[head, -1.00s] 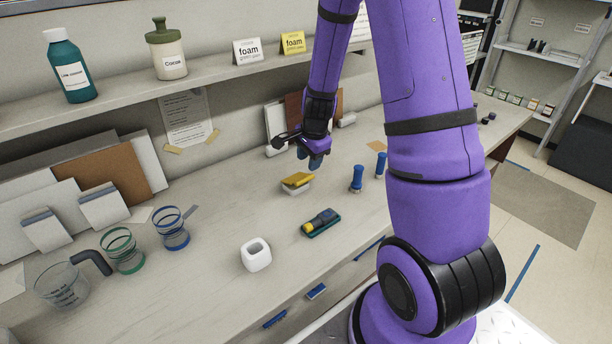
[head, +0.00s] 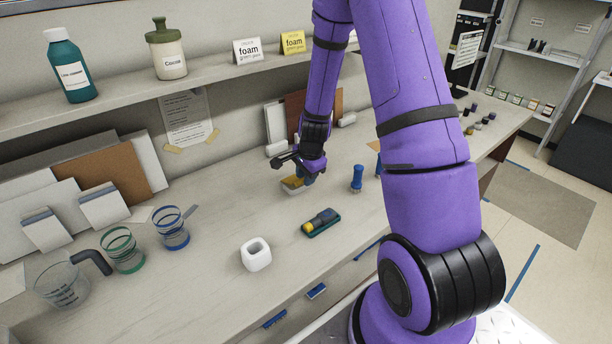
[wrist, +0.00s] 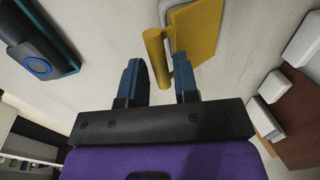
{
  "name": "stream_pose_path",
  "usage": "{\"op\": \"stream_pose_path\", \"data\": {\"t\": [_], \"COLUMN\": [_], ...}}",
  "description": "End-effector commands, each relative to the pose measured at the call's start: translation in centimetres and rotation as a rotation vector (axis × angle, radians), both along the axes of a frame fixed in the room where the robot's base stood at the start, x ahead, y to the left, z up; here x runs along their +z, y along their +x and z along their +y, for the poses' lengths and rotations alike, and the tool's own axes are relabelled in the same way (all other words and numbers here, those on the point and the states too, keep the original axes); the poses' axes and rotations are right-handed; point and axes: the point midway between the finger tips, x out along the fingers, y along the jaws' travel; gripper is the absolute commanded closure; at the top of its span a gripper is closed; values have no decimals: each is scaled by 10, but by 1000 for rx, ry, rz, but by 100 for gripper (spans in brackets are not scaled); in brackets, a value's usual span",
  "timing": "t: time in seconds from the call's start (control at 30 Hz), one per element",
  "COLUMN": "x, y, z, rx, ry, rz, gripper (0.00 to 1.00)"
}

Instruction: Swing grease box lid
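The grease box (head: 293,188) is a small pale box with a yellow lid (head: 291,181) on the counter, partly hidden by my gripper in the head view. In the wrist view the yellow lid (wrist: 196,32) lies at the top, with a yellow rounded bar (wrist: 157,58) along its left edge. My gripper (wrist: 160,72) has its two blue fingers apart, and the bar's lower end shows between the fingertips. I cannot tell whether either finger touches it. In the head view my gripper (head: 306,178) is right over the box.
A teal tray with a dark and yellow tool (head: 321,222) lies in front of the box. A blue-handled tool (head: 357,178) stands to the right. A white cup (head: 256,254) and glass vessels (head: 122,249) stand nearer left. Boards lean on the wall behind.

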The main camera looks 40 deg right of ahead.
Motion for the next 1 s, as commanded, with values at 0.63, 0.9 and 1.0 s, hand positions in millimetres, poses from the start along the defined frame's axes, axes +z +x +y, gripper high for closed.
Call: {"op": "stream_pose_path", "data": {"t": [0.63, 0.9, 1.0], "x": [3, 10, 13], "y": [2, 9, 11], "z": [1, 2, 1], "rx": [2, 4, 3], "ry": [-2, -6, -8], "rz": [39, 129, 172], "gripper": [100, 100, 100]}}
